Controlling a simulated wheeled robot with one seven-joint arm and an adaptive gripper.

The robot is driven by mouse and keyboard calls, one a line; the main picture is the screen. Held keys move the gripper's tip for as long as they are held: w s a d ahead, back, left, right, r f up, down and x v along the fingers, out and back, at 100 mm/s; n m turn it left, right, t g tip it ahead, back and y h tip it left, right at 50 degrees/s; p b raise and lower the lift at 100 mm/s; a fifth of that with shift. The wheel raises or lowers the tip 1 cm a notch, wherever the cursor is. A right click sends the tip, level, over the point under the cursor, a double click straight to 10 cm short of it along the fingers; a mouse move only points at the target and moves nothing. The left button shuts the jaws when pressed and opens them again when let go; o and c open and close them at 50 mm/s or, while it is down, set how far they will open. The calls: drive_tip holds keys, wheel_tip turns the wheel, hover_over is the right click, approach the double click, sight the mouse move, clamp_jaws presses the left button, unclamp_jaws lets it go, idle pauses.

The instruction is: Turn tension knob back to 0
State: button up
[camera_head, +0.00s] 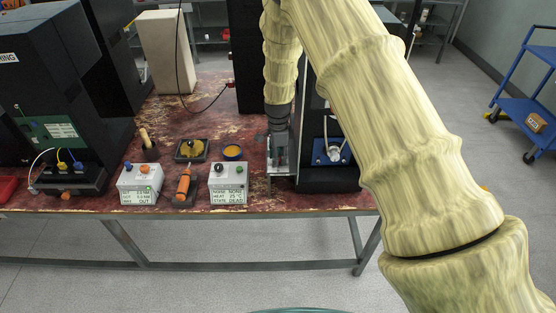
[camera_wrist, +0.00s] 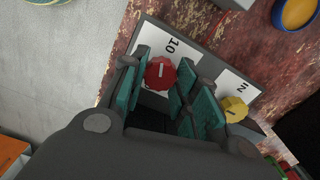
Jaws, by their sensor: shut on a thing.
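The red knob (camera_wrist: 160,73) has a white pointer line and sits on a panel with a white scale plate (camera_wrist: 171,50). A yellow knob (camera_wrist: 234,109) sits on the same panel by an "IN" mark, to the right of my fingers. In the head view my gripper (camera_head: 279,155) points down at the table's front right; the red knob cannot be made out there.
A blue-rimmed dish (camera_head: 232,153), an orange-handled tool (camera_head: 184,184) and two white display boxes (camera_head: 140,184) (camera_head: 229,183) stand left of my gripper. A black housing with a blue plate (camera_head: 331,151) is close on the right. The table's front edge is near.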

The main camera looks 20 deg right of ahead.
drive_tip(key=n+b, duration=0.2)
drive_tip(key=n, duration=0.4)
drive_tip(key=shift+w, duration=0.1)
drive_tip(key=n+b, duration=0.1)
drive_tip(key=n, duration=0.5)
drive_tip(key=shift+b, duration=0.3)
drive_tip(key=shift+n, duration=0.3)
